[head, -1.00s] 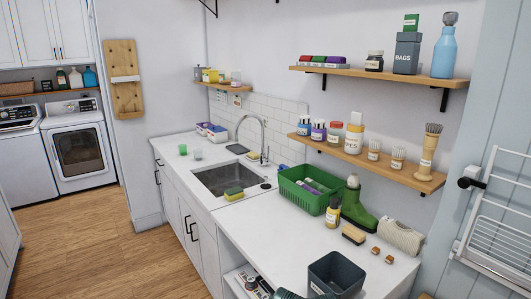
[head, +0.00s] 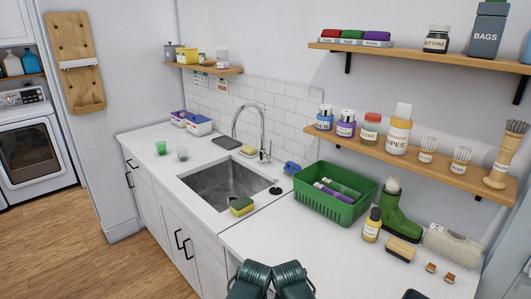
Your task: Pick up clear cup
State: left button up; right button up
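A small clear cup (head: 182,153) stands on the far left part of the white counter (head: 140,143) in the head view, just right of a small green translucent cup (head: 160,148). It looks upright and pale, and too small to see inside. Neither of my grippers shows with visible fingers. Dark teal ribbed shapes at the bottom centre look like parts of my own arms, well short of the cup.
The sink (head: 225,184) and its faucet (head: 235,118) lie between the near counter and the cups. Two bins (head: 199,126) sit behind the cups.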

aim_at(182, 154)
jog(key=i+j, duration=0.15)
jog(key=j, duration=0.3)
jog(key=i+j, duration=0.2)
jog(key=j, duration=0.25)
jog(key=i+j+z, duration=0.1)
jog(key=j, duration=0.3)
jog(key=i+j, duration=0.2)
jog(key=j, duration=0.25)
jog(key=i+j+z, duration=0.1)
jog(key=j, duration=0.35)
jog(key=i+j, duration=0.2)
jog(key=j, duration=0.3)
jog(key=i+j, duration=0.15)
jog(key=j, duration=0.3)
jog(key=i+j+z, duration=0.1)
jog(key=j, duration=0.35)
